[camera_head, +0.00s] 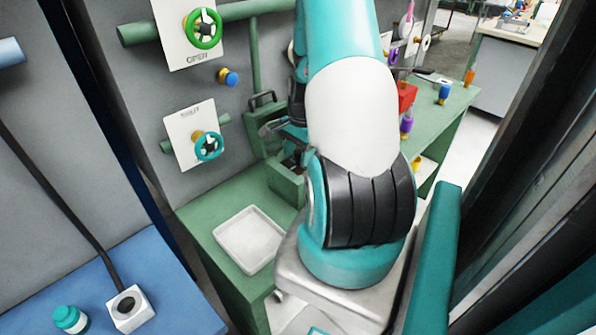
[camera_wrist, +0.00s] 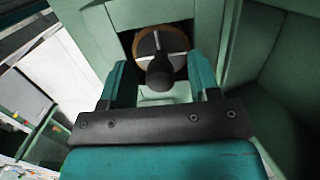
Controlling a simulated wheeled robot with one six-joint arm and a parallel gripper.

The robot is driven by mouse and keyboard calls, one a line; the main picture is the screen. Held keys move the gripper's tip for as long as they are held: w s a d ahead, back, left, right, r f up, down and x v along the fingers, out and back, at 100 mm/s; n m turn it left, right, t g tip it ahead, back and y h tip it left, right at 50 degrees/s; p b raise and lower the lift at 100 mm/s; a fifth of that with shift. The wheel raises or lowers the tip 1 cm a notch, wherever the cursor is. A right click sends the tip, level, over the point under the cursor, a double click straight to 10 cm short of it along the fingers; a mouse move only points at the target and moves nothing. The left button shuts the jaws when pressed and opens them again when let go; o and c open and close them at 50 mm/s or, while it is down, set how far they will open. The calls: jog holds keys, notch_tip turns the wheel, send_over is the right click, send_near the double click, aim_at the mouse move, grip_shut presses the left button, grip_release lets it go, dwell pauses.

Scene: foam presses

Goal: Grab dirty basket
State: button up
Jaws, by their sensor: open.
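In the wrist view a round basket (camera_wrist: 147,44) shows a brown face, a pale cross-shaped bar and a black handle (camera_wrist: 160,74) pointing toward me. It sits in a dark square opening of a green housing (camera_wrist: 106,32). My gripper (camera_wrist: 159,68) is open, with one teal finger on each side of the handle. I cannot tell whether the fingers touch it. In the head view my gripper (camera_head: 283,132) is partly hidden by my arm, in front of the green press. The basket cannot be made out clearly there.
A white square tray (camera_head: 250,240) lies on the green bench (camera_head: 215,215). Green (camera_head: 203,29) and teal (camera_head: 208,146) valve wheels stick out from the wall panel. A blue bench at the lower left holds a teal-capped jar (camera_head: 69,318) and a white box (camera_head: 130,310).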

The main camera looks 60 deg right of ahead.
grip_shut()
dwell(0.4)
